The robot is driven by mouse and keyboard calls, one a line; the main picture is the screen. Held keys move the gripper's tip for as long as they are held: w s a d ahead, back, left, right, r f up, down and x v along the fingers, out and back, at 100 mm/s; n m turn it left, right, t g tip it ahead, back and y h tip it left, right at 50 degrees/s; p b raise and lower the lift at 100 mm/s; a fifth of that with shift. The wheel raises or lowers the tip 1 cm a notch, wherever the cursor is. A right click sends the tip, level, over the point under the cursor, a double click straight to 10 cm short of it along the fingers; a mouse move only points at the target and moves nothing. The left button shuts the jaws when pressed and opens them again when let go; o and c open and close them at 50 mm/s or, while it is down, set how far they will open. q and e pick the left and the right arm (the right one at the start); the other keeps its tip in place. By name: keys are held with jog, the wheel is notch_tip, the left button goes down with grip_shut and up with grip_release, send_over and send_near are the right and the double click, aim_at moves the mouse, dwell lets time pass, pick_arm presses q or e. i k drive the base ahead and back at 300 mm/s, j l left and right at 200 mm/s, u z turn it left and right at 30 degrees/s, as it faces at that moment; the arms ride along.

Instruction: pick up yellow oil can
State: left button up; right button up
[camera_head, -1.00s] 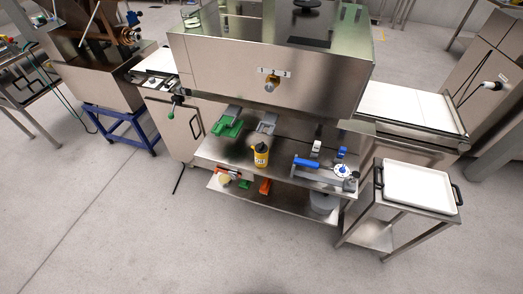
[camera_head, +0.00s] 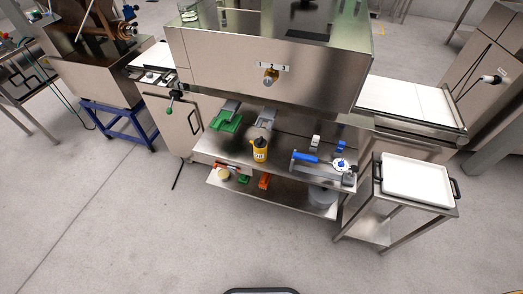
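The yellow oil can (camera_head: 260,154) stands upright on the upper shelf (camera_head: 228,152) below the big steel machine. It has a dark top and a label on its front. It stands near the front edge of the shelf, between the green scoop and the blue-handled tool. Neither of my grippers is in view.
On the same shelf are a green scoop (camera_head: 226,122), a blue-handled tool (camera_head: 306,157) and a white round part (camera_head: 341,164). A cart with a white tray (camera_head: 417,181) stands right. Floor in front is clear.

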aim_at(260, 155)
jog(key=i+j, duration=0.1)
jog(key=j, duration=0.4)
jog(key=i+j, duration=0.15)
jog(key=j, duration=0.4)
jog(key=i+j+z, duration=0.1)
jog(key=j, duration=0.4)
jog(key=i+j, duration=0.1)
jog(key=j, duration=0.45)
